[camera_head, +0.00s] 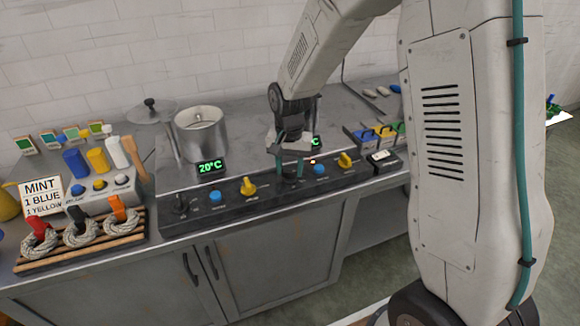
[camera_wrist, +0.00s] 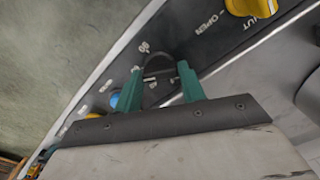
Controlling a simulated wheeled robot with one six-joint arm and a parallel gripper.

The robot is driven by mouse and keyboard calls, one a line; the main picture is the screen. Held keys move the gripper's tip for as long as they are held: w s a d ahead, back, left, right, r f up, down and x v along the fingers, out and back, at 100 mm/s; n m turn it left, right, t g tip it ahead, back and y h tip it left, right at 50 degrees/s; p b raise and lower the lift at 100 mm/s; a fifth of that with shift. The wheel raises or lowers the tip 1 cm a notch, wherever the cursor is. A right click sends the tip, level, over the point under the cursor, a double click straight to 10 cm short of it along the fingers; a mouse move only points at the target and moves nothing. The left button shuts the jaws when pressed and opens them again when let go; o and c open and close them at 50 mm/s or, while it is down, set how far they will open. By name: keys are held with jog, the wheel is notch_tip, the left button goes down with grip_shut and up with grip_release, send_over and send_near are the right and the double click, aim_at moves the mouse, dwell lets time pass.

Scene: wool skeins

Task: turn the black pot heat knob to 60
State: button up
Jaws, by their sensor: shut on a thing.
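My gripper (camera_head: 290,176) is at the control panel (camera_head: 225,205), its teal fingers pointing down on either side of a black knob (camera_head: 289,180). In the wrist view the fingers (camera_wrist: 159,84) are shut on this dark round knob (camera_wrist: 158,64). A green display (camera_head: 316,142) behind the gripper is mostly hidden, with only a "C" showing. Any pot behind my arm is hidden too. A second black knob (camera_head: 180,204) stands at the panel's left end.
A steel pot (camera_head: 202,138) stands at left behind a display (camera_head: 210,167) reading 20°C. Blue buttons (camera_head: 215,196) (camera_head: 320,169) and yellow knobs (camera_head: 248,187) (camera_head: 345,160) flank the held knob. A wooden rack (camera_head: 75,255) with grey skeins is at left.

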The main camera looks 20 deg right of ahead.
aim_at(290, 171)
jog(key=o, duration=1)
notch_tip(290, 171, up, 8)
jog(key=shift+f, duration=0.1)
jog(key=s+d+r+n, duration=0.1)
jog(key=s+r, duration=0.3)
jog(key=s, duration=0.6)
jog(key=s+d+r+n+t, duration=0.1)
jog(key=s+r+n, duration=0.2)
jog(key=s, duration=0.7)
jog(key=s+d+r+n, duration=0.1)
jog(key=s+r, duration=0.4)
jog(key=s, duration=0.5)
jog(key=shift+s+d+r+n, duration=0.1)
jog(key=shift+s+r+n, duration=0.15)
jog(key=shift+r+n, duration=0.2)
